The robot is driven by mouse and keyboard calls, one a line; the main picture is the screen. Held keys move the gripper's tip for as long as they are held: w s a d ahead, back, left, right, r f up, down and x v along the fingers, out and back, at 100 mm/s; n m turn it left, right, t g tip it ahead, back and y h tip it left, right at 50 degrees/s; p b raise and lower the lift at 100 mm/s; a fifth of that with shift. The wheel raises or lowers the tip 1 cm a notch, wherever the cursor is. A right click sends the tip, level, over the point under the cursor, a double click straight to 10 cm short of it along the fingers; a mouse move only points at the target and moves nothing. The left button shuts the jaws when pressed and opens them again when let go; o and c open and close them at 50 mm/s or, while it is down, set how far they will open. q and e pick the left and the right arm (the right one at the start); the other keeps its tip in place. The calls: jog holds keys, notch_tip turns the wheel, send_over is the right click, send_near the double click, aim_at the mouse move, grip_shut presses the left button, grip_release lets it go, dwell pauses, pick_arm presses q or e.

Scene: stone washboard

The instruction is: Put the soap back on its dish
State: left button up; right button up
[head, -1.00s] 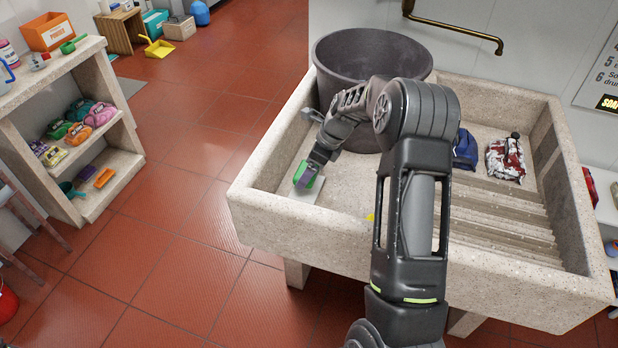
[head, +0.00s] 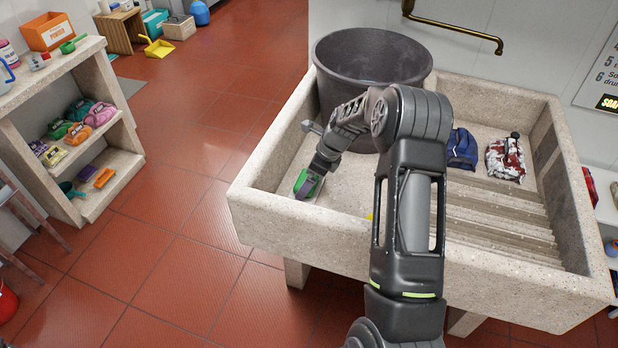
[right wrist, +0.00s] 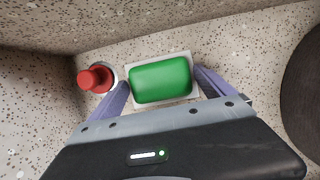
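The green soap (right wrist: 160,80) lies between the two purple fingers of my right gripper (right wrist: 162,80). The fingertips sit close against its two short ends, and the gripper looks shut on it. The pale soap dish (right wrist: 187,57) shows as a rim around the soap in the right wrist view. Whether the soap touches the dish cannot be told. In the head view the soap (head: 312,187) and right gripper (head: 306,184) are low in the left end of the stone basin, and the dish is mostly hidden there. My left gripper is not in view.
A red-topped object (right wrist: 96,78) stands just left of the dish. A dark tub (head: 340,80) stands in the basin behind my arm. Blue cloth (head: 462,150) and a stained cloth (head: 506,158) lie right, above the washboard ridges (head: 500,220). The stone basin rim (head: 290,226) is in front.

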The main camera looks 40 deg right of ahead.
jog(key=shift+o, duration=0.6)
jog(key=shift+r, duration=0.1)
jog(key=shift+r, duration=0.15)
jog(key=v, duration=1.1)
jog(key=shift+s+r, duration=0.15)
jog(key=shift+r, duration=0.2)
jog(key=shift+d, duration=0.1)
jog(key=shift+r, duration=0.1)
